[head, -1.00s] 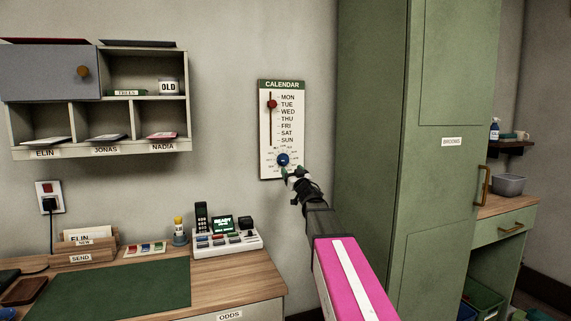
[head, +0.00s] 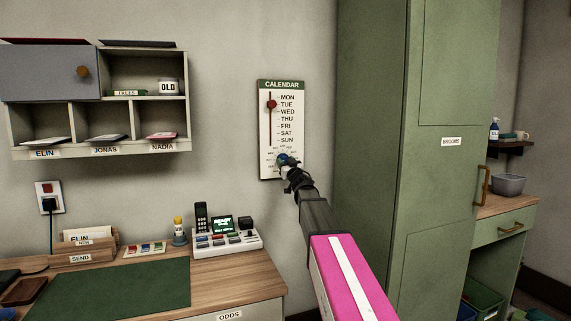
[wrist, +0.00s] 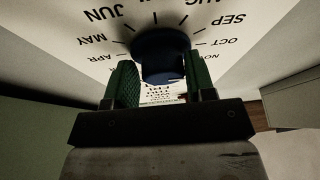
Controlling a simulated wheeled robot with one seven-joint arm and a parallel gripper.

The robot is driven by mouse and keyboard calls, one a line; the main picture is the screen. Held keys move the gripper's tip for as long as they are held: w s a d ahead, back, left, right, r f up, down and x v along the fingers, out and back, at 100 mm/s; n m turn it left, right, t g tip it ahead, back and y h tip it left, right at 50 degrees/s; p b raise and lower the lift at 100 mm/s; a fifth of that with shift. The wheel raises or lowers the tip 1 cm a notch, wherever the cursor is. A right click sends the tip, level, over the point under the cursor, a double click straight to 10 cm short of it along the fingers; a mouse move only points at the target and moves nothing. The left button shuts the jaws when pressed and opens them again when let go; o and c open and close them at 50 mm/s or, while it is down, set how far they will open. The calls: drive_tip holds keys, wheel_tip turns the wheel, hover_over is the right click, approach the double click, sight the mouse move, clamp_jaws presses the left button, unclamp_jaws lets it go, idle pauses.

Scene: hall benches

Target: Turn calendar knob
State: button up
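The white calendar panel (head: 293,125) hangs on the wall, with a green header and a red day slider (head: 271,104) near MON and TUE. Its round blue knob (head: 282,160) is low on the panel and partly hidden by my gripper (head: 288,170) in the head view. In the wrist view the knob (wrist: 161,55) lies between the two green fingers of my gripper (wrist: 163,70), one on each side. The fingers are apart, and I cannot tell whether they touch the knob. Month names ring the knob, with JUN, MAY, SEP and OCT readable.
A tall green BROOMS cabinet (head: 425,200) stands close on the right of my arm. Pigeonhole shelves (head: 100,152) hang on the left wall. The wall around the calendar is clear.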

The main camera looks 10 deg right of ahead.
drive_tip(key=shift+w+a+r, duration=0.1)
drive_tip(key=shift+w+a, duration=0.05)
drive_tip(key=shift+a, duration=0.05)
drive_tip(key=shift+c, duration=0.4)
drive_tip(key=shift+w+n+y, duration=0.1)
drive_tip(key=shift+n+y, duration=0.3)
drive_tip(key=shift+n, duration=0.3)
drive_tip(key=o, duration=0.8)
drive_tip(key=shift+a+r, duration=0.1)
drive_tip(key=shift+o, duration=0.2)
drive_tip(key=v, duration=1.1)
drive_tip(key=shift+s, duration=0.25)
